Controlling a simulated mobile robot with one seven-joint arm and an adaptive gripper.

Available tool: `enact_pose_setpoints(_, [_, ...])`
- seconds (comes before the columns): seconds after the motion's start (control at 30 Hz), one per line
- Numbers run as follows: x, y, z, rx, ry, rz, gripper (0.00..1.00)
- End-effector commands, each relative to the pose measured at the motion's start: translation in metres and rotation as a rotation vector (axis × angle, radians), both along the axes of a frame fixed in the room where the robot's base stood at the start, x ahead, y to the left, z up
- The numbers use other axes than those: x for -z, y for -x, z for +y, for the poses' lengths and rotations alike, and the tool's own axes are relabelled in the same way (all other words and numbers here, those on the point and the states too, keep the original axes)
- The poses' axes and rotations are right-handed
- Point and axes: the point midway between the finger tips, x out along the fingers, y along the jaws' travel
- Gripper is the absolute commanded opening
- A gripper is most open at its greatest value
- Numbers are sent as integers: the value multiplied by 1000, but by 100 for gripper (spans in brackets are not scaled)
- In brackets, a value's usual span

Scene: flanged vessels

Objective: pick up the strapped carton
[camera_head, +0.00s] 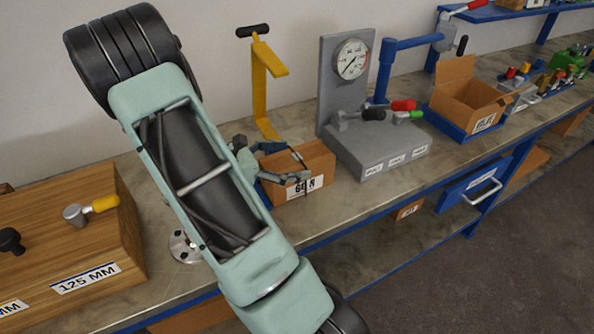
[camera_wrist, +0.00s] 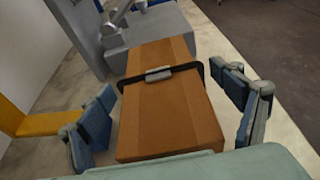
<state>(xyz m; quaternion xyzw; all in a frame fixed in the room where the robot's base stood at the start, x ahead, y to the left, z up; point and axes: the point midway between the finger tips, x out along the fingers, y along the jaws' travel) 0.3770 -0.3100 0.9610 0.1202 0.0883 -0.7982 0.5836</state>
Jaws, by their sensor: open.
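The strapped carton (camera_head: 312,164) is a brown box with a dark strap and a printed label, sitting on the bench left of the grey gauge stand. In the wrist view the carton (camera_wrist: 165,110) lies between my fingers, with the black strap and its grey buckle across the top. My gripper (camera_head: 272,165) is open at the carton's left end in the head view. In the wrist view my gripper (camera_wrist: 170,115) has one blue-padded finger on each side of the carton, with gaps visible on both sides. My arm hides part of the bench in the head view.
The grey gauge stand (camera_head: 380,150) is close beside the carton. A yellow bracket (camera_head: 264,85) stands behind it. A wooden block (camera_head: 70,240) with valve handles is at the left. An open carton (camera_head: 467,97) in a blue tray is farther right. Bare bench lies in front.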

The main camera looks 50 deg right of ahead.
Motion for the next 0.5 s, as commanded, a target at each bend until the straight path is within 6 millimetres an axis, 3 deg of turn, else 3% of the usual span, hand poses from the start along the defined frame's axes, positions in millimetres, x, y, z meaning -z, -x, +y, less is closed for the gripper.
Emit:
enact_pose_setpoints(0.13, [4,5,-15,1,0,0,86])
enact_pose_setpoints(0.4, [6,5,-17,-1,0,0,86])
enact_pose_setpoints(0.5, [5,5,-17,-1,0,0,74])
